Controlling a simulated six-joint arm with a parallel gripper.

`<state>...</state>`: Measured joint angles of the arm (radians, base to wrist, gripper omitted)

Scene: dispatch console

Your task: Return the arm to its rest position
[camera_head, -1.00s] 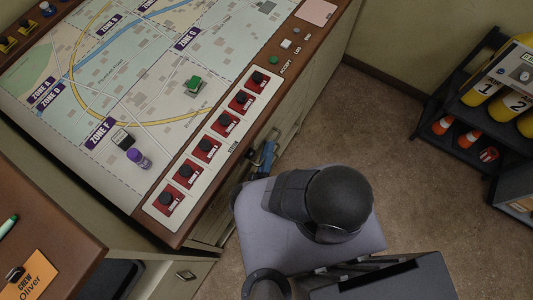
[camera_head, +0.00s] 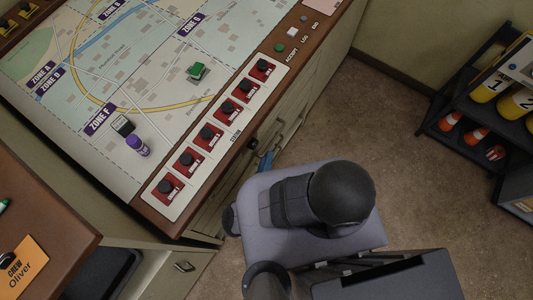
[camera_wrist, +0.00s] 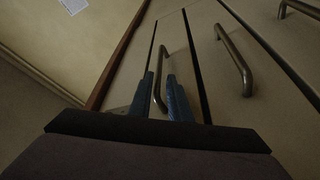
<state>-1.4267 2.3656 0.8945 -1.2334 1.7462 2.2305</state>
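My arm shows in the head view as a dark rounded joint and a grey link, low beside the console's front. My gripper (camera_head: 267,161) shows only as a bit of blue finger past the grey link, close to the drawer fronts. In the wrist view its two blue fingers (camera_wrist: 160,78) stand apart with a gap between them. A metal drawer handle (camera_wrist: 159,80) appears in that gap. I cannot tell whether the handle lies between the fingers or beyond them. I see nothing held.
A dark shelf (camera_head: 459,140) with cones stands at right. A brown desk (camera_head: 45,220) is at lower left. Carpet between console and shelf is clear.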

